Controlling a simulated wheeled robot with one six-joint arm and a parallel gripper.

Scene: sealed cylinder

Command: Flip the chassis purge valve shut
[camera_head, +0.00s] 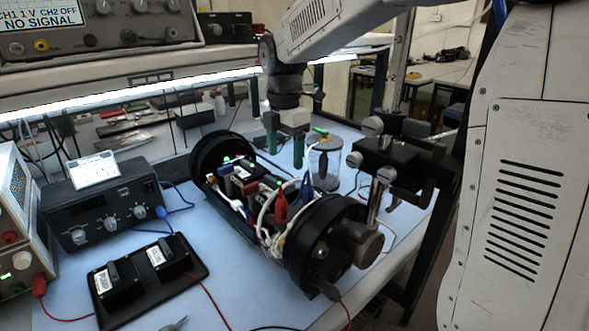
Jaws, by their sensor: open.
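The chassis (314,247) lies on the blue mat, an open black frame with round end plates, packed with wires and small modules. On its near right end is a round metal fitting (366,243) with a silver lever (378,198) standing up and leaning slightly right; it looks like the purge valve. My gripper (285,152) points down beyond the chassis, left of a clear jar. Its two green-tipped fingers are apart with nothing visible between them. It is well away from the lever, up and left of it in the picture.
A clear jar (324,163) stands behind the chassis. A dark vise (402,165) is at the table's right edge, close behind the lever. Red and blue leads cross the mat.

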